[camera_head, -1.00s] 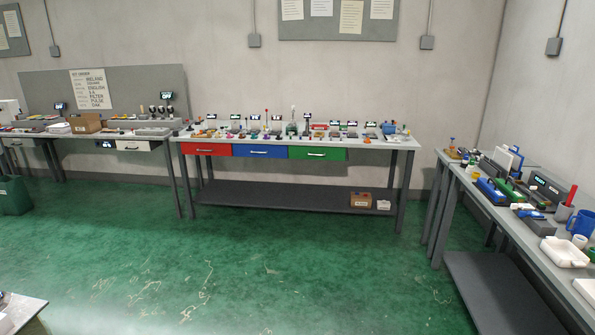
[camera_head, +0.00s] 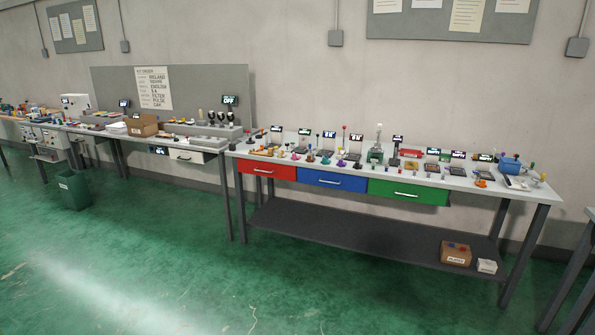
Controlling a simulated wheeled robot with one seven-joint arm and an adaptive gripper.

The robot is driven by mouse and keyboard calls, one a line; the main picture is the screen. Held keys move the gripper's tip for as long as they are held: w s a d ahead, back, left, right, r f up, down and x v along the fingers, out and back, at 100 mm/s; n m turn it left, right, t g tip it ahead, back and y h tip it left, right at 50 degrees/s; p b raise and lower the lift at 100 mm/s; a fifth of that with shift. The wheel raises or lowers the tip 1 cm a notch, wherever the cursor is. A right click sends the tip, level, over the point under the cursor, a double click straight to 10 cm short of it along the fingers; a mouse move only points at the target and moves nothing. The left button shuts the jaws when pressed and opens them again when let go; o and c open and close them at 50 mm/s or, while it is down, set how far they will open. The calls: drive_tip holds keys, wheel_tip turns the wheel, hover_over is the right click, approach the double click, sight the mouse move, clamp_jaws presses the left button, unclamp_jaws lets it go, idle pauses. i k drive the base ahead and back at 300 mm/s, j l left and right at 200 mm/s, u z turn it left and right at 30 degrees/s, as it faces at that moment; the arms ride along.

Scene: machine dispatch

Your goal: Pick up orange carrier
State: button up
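I cannot pick out the orange carrier for certain. Small orange items sit on the middle workbench (camera_head: 345,171), which has a light top. One orange item (camera_head: 482,182) is near its right end, and other orange-yellow items (camera_head: 262,152) are near its left end. They are too small to make out their shapes. My gripper is not in view.
The middle bench has red (camera_head: 268,171), blue (camera_head: 333,181) and green (camera_head: 407,192) drawers, and a low shelf holding a cardboard box (camera_head: 456,253). Another bench stands left, with a green bin (camera_head: 73,190) by it. The green floor in front is clear.

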sight(481, 183)
drive_tip(key=i+z, duration=0.1)
drive_tip(key=i, duration=0.45)
drive_tip(key=i+j+z, duration=0.1)
drive_tip(key=i, duration=0.45)
drive_tip(key=i+j+z, duration=0.1)
drive_tip(key=i, duration=0.45)
